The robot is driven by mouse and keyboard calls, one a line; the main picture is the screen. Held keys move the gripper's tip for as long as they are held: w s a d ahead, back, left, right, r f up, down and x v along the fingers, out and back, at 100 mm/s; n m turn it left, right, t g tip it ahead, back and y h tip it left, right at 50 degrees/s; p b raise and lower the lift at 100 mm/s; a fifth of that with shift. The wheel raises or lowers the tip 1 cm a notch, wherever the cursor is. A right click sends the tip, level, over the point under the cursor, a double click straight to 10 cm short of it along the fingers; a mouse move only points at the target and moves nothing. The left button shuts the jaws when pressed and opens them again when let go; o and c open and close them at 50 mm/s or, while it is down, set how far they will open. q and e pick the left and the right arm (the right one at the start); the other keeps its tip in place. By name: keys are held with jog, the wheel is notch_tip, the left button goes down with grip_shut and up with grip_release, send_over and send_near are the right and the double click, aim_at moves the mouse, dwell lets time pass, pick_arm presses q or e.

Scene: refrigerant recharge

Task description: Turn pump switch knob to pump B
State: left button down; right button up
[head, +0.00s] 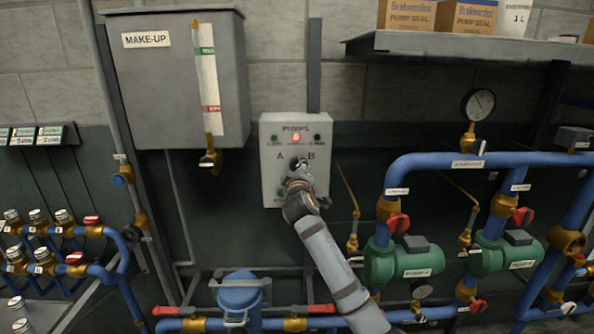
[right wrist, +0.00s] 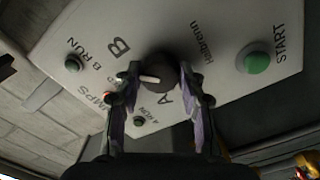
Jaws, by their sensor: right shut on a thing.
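The pump control box (head: 270,155) is a light grey panel on the wall, with letters A and B and a lit red lamp (head: 296,137) at its top middle. The dark round switch knob (right wrist: 163,70) shows in the right wrist view. Its white pointer faces the picture's left, between the letters A and B, towards the PUMPS heading. My left gripper is not in view.
A green START button (right wrist: 257,63) sits beyond the knob. Green lamps flank the knob, including B RUN (right wrist: 73,64). The grey MAKE-UP tank (head: 180,90) hangs left of the box. Blue pipes (head: 440,162) and green pumps (head: 400,264) stand right of my forearm.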

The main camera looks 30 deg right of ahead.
jog(key=shift+f, duration=0.1)
jog(key=o, duration=1.2)
jog(key=shift+c, duration=0.2)
jog(key=v, duration=1.2)
